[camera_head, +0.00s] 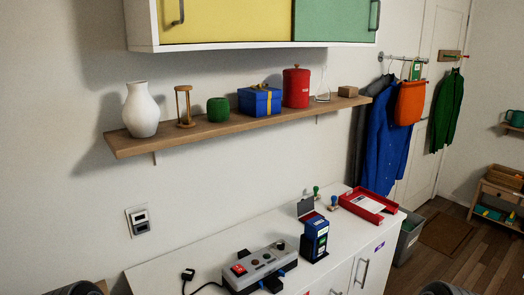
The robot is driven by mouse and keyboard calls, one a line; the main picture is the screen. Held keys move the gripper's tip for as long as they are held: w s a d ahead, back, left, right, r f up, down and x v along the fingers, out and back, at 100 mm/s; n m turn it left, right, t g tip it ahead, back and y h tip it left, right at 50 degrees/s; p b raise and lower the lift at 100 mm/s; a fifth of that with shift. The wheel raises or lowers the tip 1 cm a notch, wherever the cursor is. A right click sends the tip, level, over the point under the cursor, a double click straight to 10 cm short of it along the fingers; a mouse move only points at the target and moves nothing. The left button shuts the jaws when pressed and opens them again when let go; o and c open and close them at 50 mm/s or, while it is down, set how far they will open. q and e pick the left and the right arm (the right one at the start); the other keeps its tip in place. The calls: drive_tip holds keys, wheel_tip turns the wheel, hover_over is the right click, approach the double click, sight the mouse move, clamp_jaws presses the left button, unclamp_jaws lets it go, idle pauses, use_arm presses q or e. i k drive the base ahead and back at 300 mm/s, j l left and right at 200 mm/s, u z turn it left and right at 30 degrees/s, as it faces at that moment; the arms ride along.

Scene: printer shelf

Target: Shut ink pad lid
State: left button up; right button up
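The ink pad (312,217) sits on the white cabinet top, behind the blue upright device, which hides part of it. Its dark grey lid (305,206) stands raised at the back, and a reddish pad shows below it. Neither gripper can be made out. Only dark rounded parts of my own arms show at the bottom edge, at left and right, well short of the ink pad.
A blue upright device (315,239) stands in front of the ink pad. A power strip (260,267) with plugs lies to the left. Two stamps, a green one (316,192) and a blue one (333,202), and a red tray (370,206) are to the right. A wooden shelf (225,124) hangs above.

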sight(307, 205)
drive_tip(key=u, duration=0.35)
drive_tip(key=l+u, duration=0.25)
drive_tip(key=u, duration=0.15)
drive_tip(key=l+u, duration=0.6)
drive_tip(key=u, duration=0.15)
drive_tip(key=k+l+u, duration=0.1)
drive_tip(key=l, duration=0.35)
drive_tip(key=k+l+u, duration=0.15)
drive_tip(key=l, duration=0.3)
drive_tip(key=k+l+u, duration=0.1)
drive_tip(key=l, duration=0.3)
drive_tip(key=k+l+u, duration=0.1)
drive_tip(key=k+l, duration=0.2)
drive_tip(key=k+l+u, duration=0.15)
drive_tip(key=l, duration=0.35)
drive_tip(key=k+l+u, duration=0.1)
drive_tip(key=k+l, duration=0.5)
drive_tip(key=l, duration=0.3)
drive_tip(key=k+l, duration=0.2)
drive_tip(key=l, duration=0.1)
